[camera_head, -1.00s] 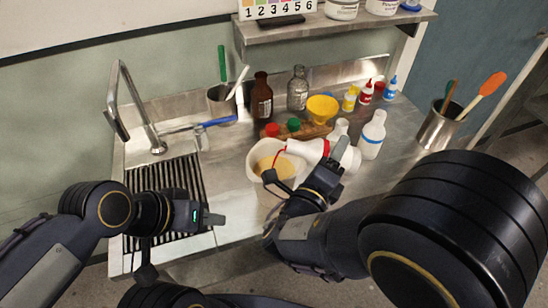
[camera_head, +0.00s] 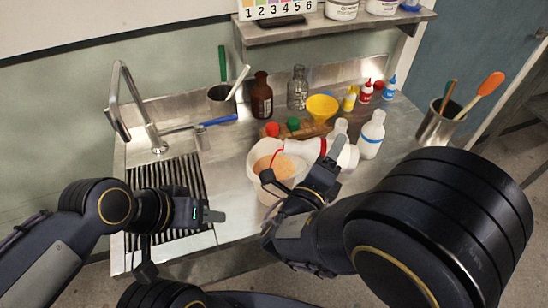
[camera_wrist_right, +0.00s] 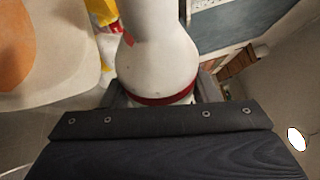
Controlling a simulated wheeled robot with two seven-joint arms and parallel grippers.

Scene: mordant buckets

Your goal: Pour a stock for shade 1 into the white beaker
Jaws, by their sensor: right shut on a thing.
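The white beaker (camera_head: 254,171) stands on the steel counter with orange-tan liquid (camera_head: 275,168) in it. My right gripper (camera_head: 322,176) is shut on a white bottle (camera_head: 303,148) with a red band. The bottle is tipped on its side, its mouth end toward the beaker's rim. In the right wrist view the white bottle (camera_wrist_right: 157,62) and its dark red band fill the space beyond the jaws, and the beaker (camera_wrist_right: 75,50) with orange liquid is at the left. No stream is clearly visible. My left gripper (camera_head: 205,215) is over the drain rack; its jaw gap is unclear.
A yellow funnel (camera_head: 322,108), brown bottle (camera_head: 261,96), clear bottle (camera_head: 298,88) and small dropper bottles stand behind the beaker. A white bottle with a blue band (camera_head: 372,135) stands right of the held bottle. A utensil pot (camera_head: 438,128) is at the right, a tap (camera_head: 140,110) at the left.

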